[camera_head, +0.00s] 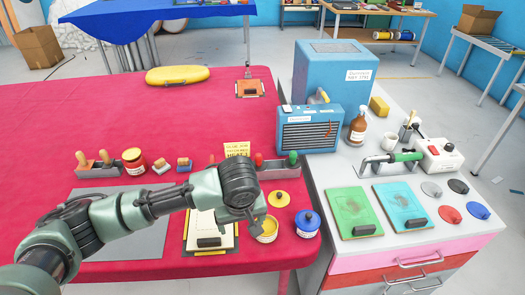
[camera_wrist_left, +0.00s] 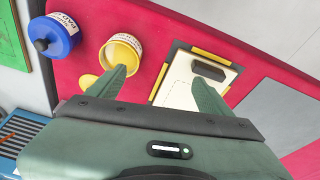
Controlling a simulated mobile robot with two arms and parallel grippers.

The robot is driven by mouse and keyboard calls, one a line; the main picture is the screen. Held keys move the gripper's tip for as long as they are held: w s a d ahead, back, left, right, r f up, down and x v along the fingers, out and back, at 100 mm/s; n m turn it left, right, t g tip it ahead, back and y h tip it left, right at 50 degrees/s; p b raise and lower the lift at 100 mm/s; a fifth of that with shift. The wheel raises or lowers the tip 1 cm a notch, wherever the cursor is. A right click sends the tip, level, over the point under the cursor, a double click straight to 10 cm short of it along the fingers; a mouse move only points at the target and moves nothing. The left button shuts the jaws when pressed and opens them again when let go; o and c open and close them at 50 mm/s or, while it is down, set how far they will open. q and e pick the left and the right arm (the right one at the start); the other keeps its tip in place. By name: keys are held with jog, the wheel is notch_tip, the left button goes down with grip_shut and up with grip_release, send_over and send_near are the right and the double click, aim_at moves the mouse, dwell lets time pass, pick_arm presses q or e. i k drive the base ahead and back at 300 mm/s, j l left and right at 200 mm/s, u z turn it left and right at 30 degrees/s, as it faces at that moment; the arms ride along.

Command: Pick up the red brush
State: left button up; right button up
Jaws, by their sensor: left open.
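A green handle (camera_head: 292,157) stands at the rack's right end. My left gripper (camera_head: 256,220) is in front of the rack, nearer the camera, above the area by the yellow can. It is open, and in the left wrist view its fingers (camera_wrist_left: 160,88) are apart with nothing between them. The brush is not clearly seen in the wrist view. My right gripper is not in view.
An open yellow can (camera_head: 267,230) and a blue-lidded can (camera_head: 307,223) stand near the table's front edge. A clipboard (camera_wrist_left: 185,82) lies beside the yellow can. A blue heater-like box (camera_head: 308,130) stands behind the rack. The table's back left is mostly clear.

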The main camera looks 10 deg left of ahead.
aim_at(260, 165)
jog(key=i, duration=0.95)
